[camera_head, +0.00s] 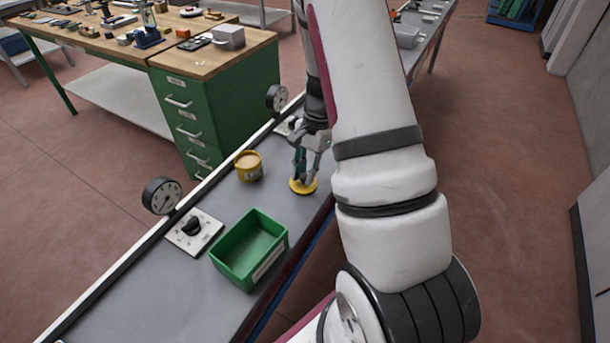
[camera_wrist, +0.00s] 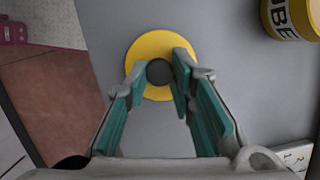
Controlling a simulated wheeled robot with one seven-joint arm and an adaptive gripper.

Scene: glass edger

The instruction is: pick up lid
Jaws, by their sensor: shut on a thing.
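The lid is a flat yellow disc with a dark round knob in its middle. In the wrist view the lid (camera_wrist: 149,47) lies below my gripper (camera_wrist: 160,74), whose teal-padded fingertips sit on both sides of the knob. My gripper is shut on that knob. In the head view the lid (camera_head: 303,187) is at the right edge of the grey bench top, under my gripper (camera_head: 305,178). I cannot tell whether the lid touches the bench. A yellow pot (camera_head: 249,166) with dark lettering stands to the left of the lid; part of it shows in the wrist view (camera_wrist: 291,18).
A green open bin (camera_head: 218,262) stands on the bench (camera_head: 150,290) nearer me. Gauges (camera_head: 161,196) and a switch plate (camera_head: 194,232) line the bench's left edge. A green drawer cabinet (camera_head: 215,112) stands beyond it. Bare bench lies between pot, bin and lid.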

